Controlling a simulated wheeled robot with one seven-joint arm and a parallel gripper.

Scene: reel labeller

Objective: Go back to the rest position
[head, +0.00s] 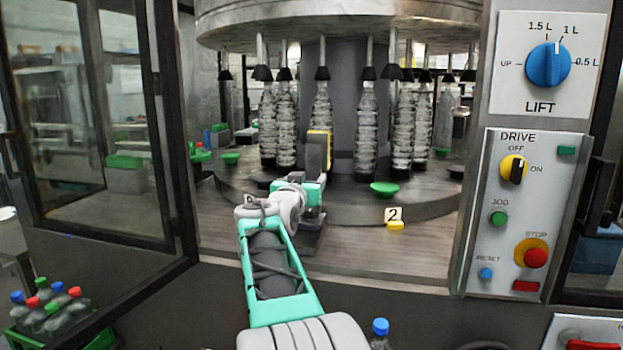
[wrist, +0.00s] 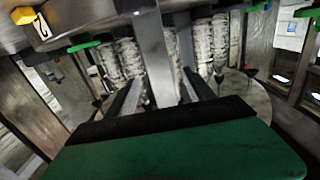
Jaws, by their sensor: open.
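My arm reaches forward through the machine opening in the head view. My gripper (head: 314,186) is low in front of the carousel, by a grey post with a yellow plate (head: 320,147). In the wrist view, my gripper (wrist: 162,82) has two fingers spread apart. The grey post (wrist: 155,50) shows between the fingers in that view. I cannot tell whether they touch it. No held object is visible.
Clear bottles (head: 366,130) stand around the carousel (head: 440,203). A green disc (head: 384,189) and yellow marker "2" (head: 395,225) are right of my gripper. An open glass door (head: 100,120) is left; the control panel (head: 520,220) is right. A blue-capped bottle (head: 380,328) stands near my arm.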

